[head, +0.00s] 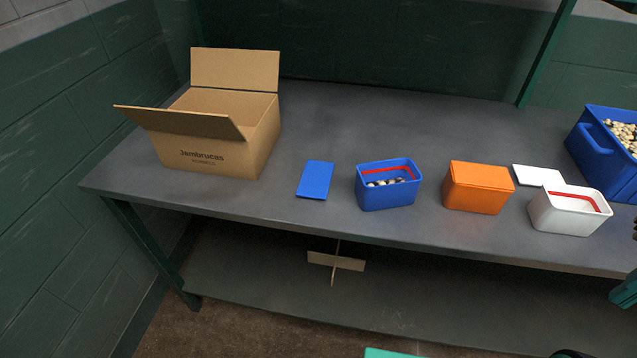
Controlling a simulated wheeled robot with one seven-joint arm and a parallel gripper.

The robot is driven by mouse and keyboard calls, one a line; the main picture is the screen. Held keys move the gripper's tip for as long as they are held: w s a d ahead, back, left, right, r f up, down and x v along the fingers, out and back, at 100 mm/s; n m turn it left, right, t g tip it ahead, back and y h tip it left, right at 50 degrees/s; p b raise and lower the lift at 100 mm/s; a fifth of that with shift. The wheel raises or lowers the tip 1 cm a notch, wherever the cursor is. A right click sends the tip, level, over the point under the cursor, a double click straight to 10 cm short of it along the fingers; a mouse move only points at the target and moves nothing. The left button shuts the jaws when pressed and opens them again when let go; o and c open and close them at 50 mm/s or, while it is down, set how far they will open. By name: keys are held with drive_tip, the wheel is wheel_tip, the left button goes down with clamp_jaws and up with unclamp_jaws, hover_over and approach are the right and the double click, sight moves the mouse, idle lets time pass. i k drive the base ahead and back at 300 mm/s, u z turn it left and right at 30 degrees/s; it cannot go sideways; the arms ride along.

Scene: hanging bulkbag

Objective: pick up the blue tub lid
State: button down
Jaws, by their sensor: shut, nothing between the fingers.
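The blue tub lid (315,180) lies flat on the grey workbench, between the cardboard box and the open blue tub. Nothing covers it. The blue tub (387,193) stands upright just to its right, with a red line inside and some pale and dark pieces in the bottom. I cannot make out my gripper in this view.
An open cardboard box (215,143) stands left of the lid, one flap folded out toward the front. Right of the blue tub are a closed orange tub (478,188), a white tub (568,214), a white lid (538,175) and a blue crate (590,157). The bench (330,118) is clear behind.

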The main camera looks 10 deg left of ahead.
sight(315, 183)
drive_tip(key=u, duration=1.4)
drive_tip(key=k, duration=0.9)
drive_tip(key=z, duration=0.75)
drive_tip(key=i, duration=1)
